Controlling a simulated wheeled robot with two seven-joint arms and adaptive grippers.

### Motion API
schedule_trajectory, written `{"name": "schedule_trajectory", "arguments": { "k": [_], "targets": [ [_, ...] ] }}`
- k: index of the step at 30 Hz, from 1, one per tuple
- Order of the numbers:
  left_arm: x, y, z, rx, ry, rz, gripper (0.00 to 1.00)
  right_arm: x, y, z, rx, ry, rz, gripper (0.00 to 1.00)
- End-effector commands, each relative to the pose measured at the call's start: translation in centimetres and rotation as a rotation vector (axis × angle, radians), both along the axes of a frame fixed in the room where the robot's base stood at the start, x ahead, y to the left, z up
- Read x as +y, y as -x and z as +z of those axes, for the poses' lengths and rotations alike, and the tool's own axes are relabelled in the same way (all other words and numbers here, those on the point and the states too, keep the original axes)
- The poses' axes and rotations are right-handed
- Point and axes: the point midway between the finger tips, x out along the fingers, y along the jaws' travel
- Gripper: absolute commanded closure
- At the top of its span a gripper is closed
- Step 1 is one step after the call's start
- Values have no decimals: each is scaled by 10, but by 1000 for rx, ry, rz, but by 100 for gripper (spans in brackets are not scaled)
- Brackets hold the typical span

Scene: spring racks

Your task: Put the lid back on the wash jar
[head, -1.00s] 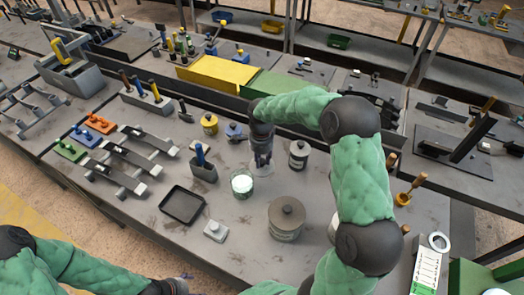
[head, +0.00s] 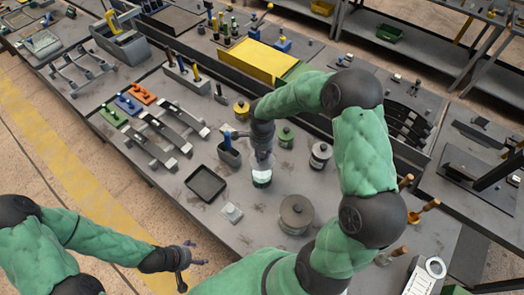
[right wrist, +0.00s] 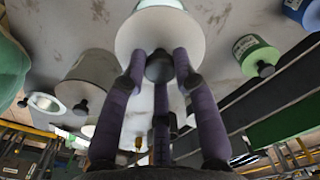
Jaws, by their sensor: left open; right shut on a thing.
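The wash jar (head: 262,181) is a small glass jar with pale contents, standing on the bench in the head view. My right gripper (head: 263,157) points down directly over it. In the right wrist view my right gripper (right wrist: 160,75) is shut around the dark knob of a pale round lid (right wrist: 135,38). The lid is only faint in the head view, between fingers and jar; I cannot tell whether it touches the rim. My left gripper (head: 188,268) is open and empty, off the bench's near edge.
A grey lidded pot (head: 296,214) stands right of the jar, with a grey-white canister (head: 320,155) and a green tin (head: 286,137) behind. A blue-handled holder (head: 229,152) is close on the left. A black tray (head: 205,183) and small block (head: 231,212) lie nearer.

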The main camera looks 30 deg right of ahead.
Motion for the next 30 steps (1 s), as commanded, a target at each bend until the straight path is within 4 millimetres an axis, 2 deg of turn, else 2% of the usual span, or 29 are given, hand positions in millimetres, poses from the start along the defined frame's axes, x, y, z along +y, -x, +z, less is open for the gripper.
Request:
{"name": "schedule_trajectory", "arguments": {
  "k": [14,18,24,30],
  "targets": [
    [0,0,-14,0,0,0,26,0,0,-38,2,0,0,100],
    [0,0,-29,0,0,0,26,0,0,-51,0,0,0,100],
    [0,0,-38,0,0,0,26,0,0,-59,0,0,0,100],
    [0,0,-38,0,0,0,26,0,0,-59,0,0,0,100]
  ]
}}
